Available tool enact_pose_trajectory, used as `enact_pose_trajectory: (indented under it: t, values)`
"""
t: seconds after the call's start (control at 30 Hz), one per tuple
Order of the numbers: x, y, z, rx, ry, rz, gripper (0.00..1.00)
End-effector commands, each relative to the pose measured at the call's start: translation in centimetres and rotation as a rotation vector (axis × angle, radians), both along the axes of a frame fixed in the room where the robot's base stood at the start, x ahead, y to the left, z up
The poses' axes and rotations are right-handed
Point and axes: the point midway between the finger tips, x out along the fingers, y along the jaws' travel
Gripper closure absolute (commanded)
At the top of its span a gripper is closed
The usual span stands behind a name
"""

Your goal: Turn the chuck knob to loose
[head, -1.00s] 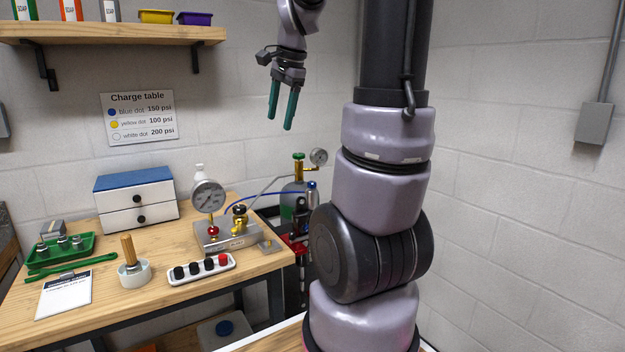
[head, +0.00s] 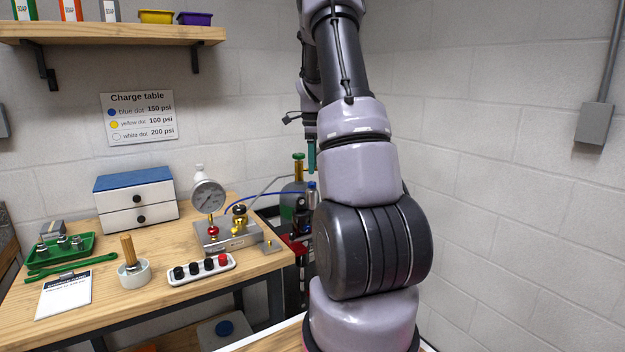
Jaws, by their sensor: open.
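A metal charging block (head: 232,246) stands at the right end of the wooden bench. It carries a round pressure gauge (head: 208,196), a small red knob (head: 213,231) and a brass fitting with a black knob (head: 239,209). No knob is readably marked as the chuck knob, so I cannot tell which one it is. My gripper (head: 311,156) points down, right of and above the block, close to the green-topped cylinder in the picture. One teal finger shows; the rest is hidden behind my arm. It is open, and I see nothing held.
A blue hose runs to the block. A tray of black and red caps (head: 202,269), a wooden-handled tool (head: 128,255) and a blue-topped drawer box (head: 136,197) occupy the bench.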

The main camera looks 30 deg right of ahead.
Motion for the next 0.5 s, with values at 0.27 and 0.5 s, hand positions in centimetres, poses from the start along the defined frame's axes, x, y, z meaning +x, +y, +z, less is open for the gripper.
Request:
enact_pose_trajectory:
  t: [0.27,0.5]
  values:
    - [0.0,0.0,-4.4,0.000,0.000,0.001,0.32]
    - [0.0,0.0,-5.3,0.000,-0.002,0.001,0.32]
